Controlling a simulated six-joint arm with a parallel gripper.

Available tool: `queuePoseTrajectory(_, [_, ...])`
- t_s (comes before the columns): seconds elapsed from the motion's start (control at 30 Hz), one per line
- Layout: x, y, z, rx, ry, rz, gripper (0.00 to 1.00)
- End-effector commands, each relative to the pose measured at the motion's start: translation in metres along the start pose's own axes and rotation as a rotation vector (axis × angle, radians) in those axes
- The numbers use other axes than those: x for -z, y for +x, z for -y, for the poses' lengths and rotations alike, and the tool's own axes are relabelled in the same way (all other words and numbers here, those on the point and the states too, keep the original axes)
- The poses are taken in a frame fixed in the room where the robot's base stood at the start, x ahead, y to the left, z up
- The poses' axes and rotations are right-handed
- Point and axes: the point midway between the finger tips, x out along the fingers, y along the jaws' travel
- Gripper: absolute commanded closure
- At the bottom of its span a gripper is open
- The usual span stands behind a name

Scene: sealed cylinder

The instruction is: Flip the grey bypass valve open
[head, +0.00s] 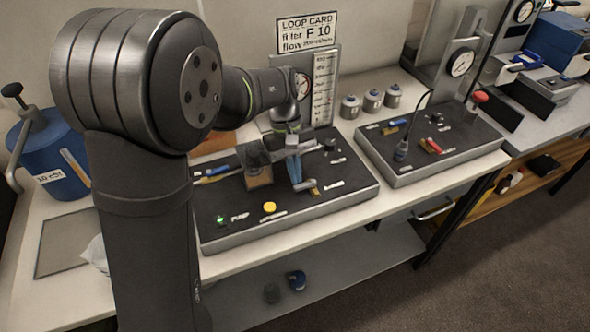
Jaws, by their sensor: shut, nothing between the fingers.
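The black panel (335,198) on the bench carries the valves. A small brass valve body (314,190) with a short grey handle (305,184) sits near its front right; this looks like the grey bypass valve. My gripper (296,178) points down just left of this handle, shut and empty. It covers part of the valve, so I cannot tell whether they touch or which way the handle is turned. A blue-handled valve (216,170) is at the panel's left.
A green lamp (220,219) and a yellow button (269,207) are on the panel's front left. A loop card (307,33) and flow scale (323,88) stand behind. A second panel (415,175) with valves and gauge is on the right. Several small jars (371,100) stand at the back.

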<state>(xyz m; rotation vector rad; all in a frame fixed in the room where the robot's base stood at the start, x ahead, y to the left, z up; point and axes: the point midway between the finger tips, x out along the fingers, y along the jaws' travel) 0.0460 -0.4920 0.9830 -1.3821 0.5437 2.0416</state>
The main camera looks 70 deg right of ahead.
Motion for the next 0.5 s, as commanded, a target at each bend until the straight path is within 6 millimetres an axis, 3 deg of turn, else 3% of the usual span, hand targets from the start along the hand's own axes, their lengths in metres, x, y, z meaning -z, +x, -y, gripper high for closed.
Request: queuePoseTrajectory(0.5, [-0.0026, 0.0008, 0.0026, -0.032, -0.079, -0.001, 1.0])
